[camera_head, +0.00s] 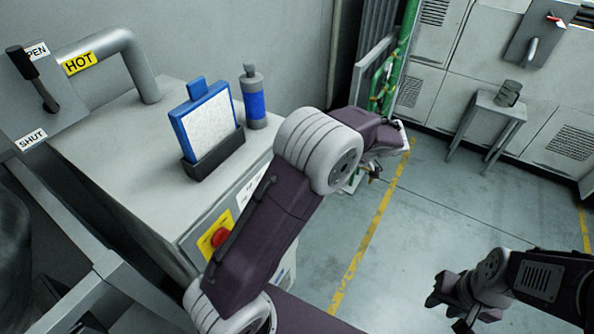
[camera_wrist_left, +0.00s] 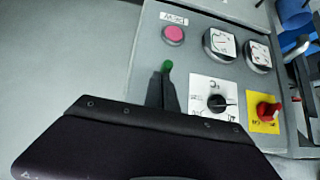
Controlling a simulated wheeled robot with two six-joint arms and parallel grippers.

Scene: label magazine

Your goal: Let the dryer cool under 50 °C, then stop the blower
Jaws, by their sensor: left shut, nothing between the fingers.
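The grey dryer cabinet (camera_head: 120,150) stands at the left in the head view. Its control panel (camera_wrist_left: 195,65) fills the left wrist view. The panel carries a pink button (camera_wrist_left: 174,35), a green-tipped part (camera_wrist_left: 167,67), two round gauges (camera_wrist_left: 219,44) (camera_wrist_left: 258,56), a black rotary knob (camera_wrist_left: 217,103) on a white plate and a red knob (camera_wrist_left: 268,110) on yellow. The gauge readings are too small to tell. My left gripper (camera_wrist_left: 162,90) is shut and empty, in front of the panel by the green-tipped part; contact is unclear. My right gripper (camera_head: 452,305) looks open and empty, over the floor.
A pipe (camera_head: 130,60) marked HOT rises from the cabinet. A black lever (camera_head: 33,80) leans towards the OPEN label. A blue-framed panel (camera_head: 207,120) in a dark holder and a blue-grey bottle (camera_head: 254,98) stand on top. A small table (camera_head: 487,105) stands at the back right. Open floor lies between.

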